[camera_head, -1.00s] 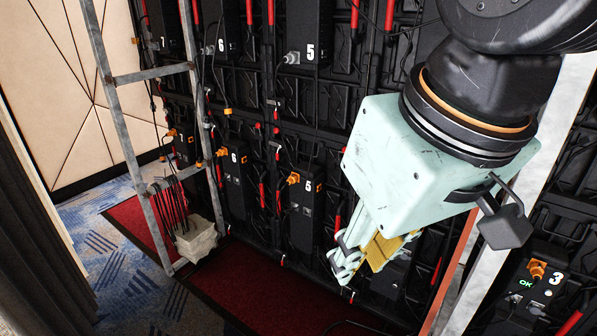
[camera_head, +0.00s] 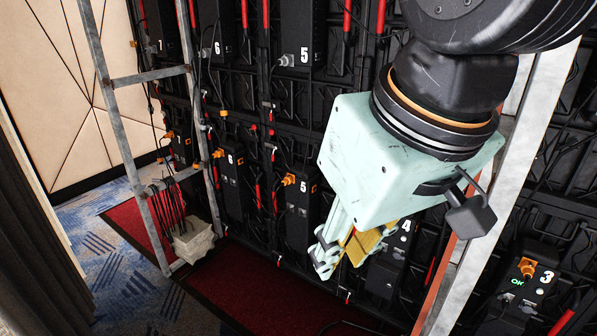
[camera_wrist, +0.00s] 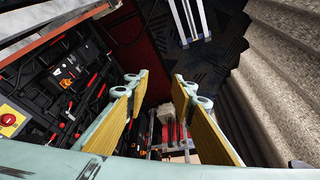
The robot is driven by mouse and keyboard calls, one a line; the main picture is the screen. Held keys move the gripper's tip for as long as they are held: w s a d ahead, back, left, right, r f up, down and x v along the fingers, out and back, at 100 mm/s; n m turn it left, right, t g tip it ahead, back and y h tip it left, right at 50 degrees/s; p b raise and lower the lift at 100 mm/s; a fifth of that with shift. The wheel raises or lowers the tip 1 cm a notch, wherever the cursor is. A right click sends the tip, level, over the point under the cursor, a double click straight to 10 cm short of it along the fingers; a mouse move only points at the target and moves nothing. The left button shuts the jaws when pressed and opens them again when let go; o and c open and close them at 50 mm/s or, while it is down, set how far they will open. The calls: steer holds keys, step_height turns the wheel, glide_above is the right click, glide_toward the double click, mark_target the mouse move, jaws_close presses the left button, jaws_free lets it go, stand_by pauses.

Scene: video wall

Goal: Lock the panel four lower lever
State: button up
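The panel four box (camera_head: 383,277), a dark unit with a white 4, stands low on the wall in the head view, partly hidden behind my gripper. A red lever (camera_head: 431,271) shows just right of it, and I cannot tell if it is the panel four lower lever or whether it is locked. My gripper (camera_head: 340,262) is in front of and left of the box, pointing down, apart from the wall. In the wrist view my gripper (camera_wrist: 163,88) has its two yellow-padded fingers spread wide with nothing between them. Small red levers (camera_wrist: 92,81) show left of the fingers there.
A grey metal upright (camera_head: 505,190) stands right of my gripper. The panel 5 box (camera_head: 303,215) is to the left and the panel 3 box (camera_head: 522,298) to the right. A ladder (camera_head: 133,135) and white weight (camera_head: 193,243) stand at left. The red carpet (camera_head: 240,292) is mostly clear.

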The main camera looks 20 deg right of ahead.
steer(key=w+m+t+p, duration=0.1)
steer(key=w+m+t, duration=0.15)
steer(key=w, duration=2.65)
steer(key=w+d+f+m+t+h+p, duration=0.1)
steer(key=w+d+f, duration=0.25)
steer(key=w, duration=0.35)
steer(key=w+d+f+t+h, duration=0.1)
steer(key=w+d+f, duration=0.25)
steer(key=w, duration=0.35)
steer(key=w+d+f+m+t+h+p, duration=0.1)
steer(key=w+d+f, duration=0.1)
steer(key=w+d, duration=0.4)
steer(key=w+d+f+m+h+p, duration=0.1)
steer(key=w+d+f+h, duration=0.25)
steer(key=d+f, duration=0.4)
steer(key=w+d+f+m+h, duration=0.2)
steer(key=w+d+f, duration=0.3)
steer(key=d+f, duration=0.25)
steer(key=s+d+f+h+p, duration=0.1)
steer(key=s+d+f+h, duration=0.6)
steer(key=d+f, duration=0.5)
steer(key=shift+s+f+p, duration=0.4)
steer(key=shift+s+f, duration=0.55)
steer(key=shift+s, duration=0.1)
